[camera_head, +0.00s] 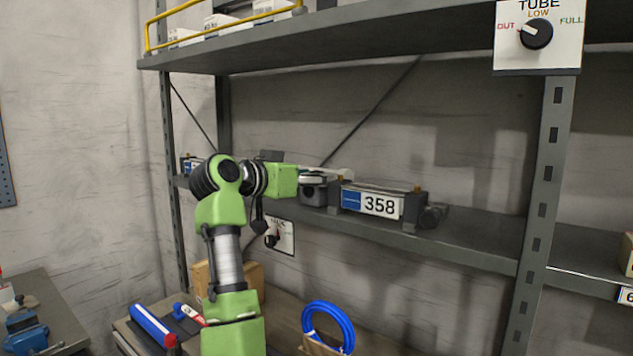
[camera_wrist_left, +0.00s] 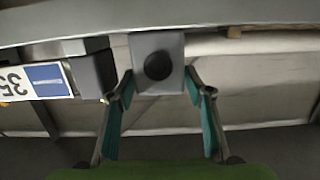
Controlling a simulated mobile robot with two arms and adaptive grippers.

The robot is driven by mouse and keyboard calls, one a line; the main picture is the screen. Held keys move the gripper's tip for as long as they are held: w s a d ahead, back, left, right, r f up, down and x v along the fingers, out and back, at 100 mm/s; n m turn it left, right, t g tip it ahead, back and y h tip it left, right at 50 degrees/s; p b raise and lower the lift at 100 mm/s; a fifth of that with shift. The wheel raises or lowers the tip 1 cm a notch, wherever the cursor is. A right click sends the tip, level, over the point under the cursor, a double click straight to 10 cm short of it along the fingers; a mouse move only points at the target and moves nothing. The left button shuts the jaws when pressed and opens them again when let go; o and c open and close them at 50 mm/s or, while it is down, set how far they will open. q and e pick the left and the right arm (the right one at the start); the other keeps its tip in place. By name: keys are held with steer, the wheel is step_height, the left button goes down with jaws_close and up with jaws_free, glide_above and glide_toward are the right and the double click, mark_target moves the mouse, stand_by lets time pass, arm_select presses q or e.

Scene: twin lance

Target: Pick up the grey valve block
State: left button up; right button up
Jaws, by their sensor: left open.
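The grey valve block (camera_head: 313,194) sits on the middle shelf, just left of a bracketed unit labelled 358. In the left wrist view the valve block (camera_wrist_left: 172,43) has a round black face and is in front of my left gripper (camera_wrist_left: 158,84). My left gripper is open, with one teal-padded fingertip at each side of the block's near end. I cannot tell whether the pads touch it. In the head view my green left arm reaches to the shelf, and its gripper (camera_head: 314,178) partly covers the block. My right gripper is not in view.
The 358 unit (camera_head: 380,204) stands close beside the block, with a dark cylinder (camera_head: 433,216) at its right. The upper shelf (camera_head: 400,38) hangs above. A dial sign (camera_head: 281,236) is below the shelf.

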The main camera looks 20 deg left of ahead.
arm_select(q)
steer(key=shift+w+d+f, duration=0.1)
steer(key=shift+w+d, duration=0.15)
steer(key=shift+w, duration=0.35)
steer(key=shift+a, duration=0.1)
steer(key=c, duration=1)
steer(key=shift+c, duration=0.2)
